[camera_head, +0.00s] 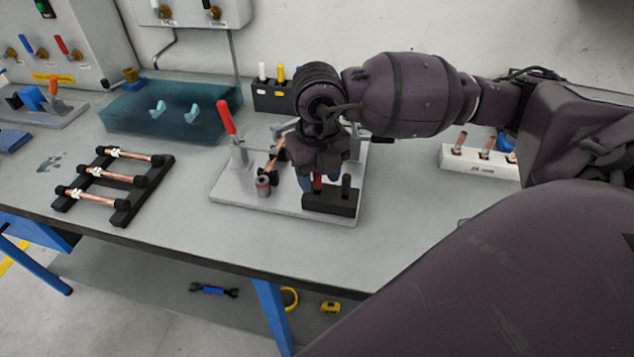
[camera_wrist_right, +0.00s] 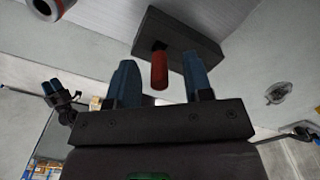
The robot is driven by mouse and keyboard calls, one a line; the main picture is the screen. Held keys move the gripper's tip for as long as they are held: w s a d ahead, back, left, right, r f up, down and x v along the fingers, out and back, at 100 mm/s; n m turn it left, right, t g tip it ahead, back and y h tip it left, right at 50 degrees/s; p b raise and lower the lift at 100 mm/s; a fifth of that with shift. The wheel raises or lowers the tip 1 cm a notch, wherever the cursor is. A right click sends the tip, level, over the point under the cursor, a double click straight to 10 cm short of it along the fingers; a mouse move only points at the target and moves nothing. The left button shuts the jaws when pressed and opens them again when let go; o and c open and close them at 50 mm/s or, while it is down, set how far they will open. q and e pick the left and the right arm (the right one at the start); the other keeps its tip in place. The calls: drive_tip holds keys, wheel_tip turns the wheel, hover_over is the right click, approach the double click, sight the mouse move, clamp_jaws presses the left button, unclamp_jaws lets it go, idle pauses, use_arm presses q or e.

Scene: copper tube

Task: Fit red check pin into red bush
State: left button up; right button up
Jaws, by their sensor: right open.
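The red check pin (camera_head: 317,183) stands in a small black block (camera_head: 331,202) at the front right of a grey fixture plate (camera_head: 236,199). It also shows in the right wrist view (camera_wrist_right: 159,70). My right gripper (camera_head: 319,181) is above the block, pointing down, with its blue fingertips apart. In the right wrist view, the pin is between the fingers (camera_wrist_right: 158,84), with a visible gap on each side. A round metal bush (camera_head: 263,187) stands left of the block; its ring (camera_wrist_right: 47,6) looks reddish inside. What looks like my left gripper (camera_wrist_right: 53,87) is small in the wrist view.
A red-handled clamp (camera_head: 227,120) rises at the plate's left. A black rack with copper tubes (camera_head: 113,178) lies further left. A teal block (camera_head: 172,110) is behind, and a white holder (camera_head: 481,161) is at right. A dark peg (camera_head: 346,184) stands in the black block.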

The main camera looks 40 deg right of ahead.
drive_tip(key=shift+f, duration=0.15)
clamp_jaws()
idle(0.4)
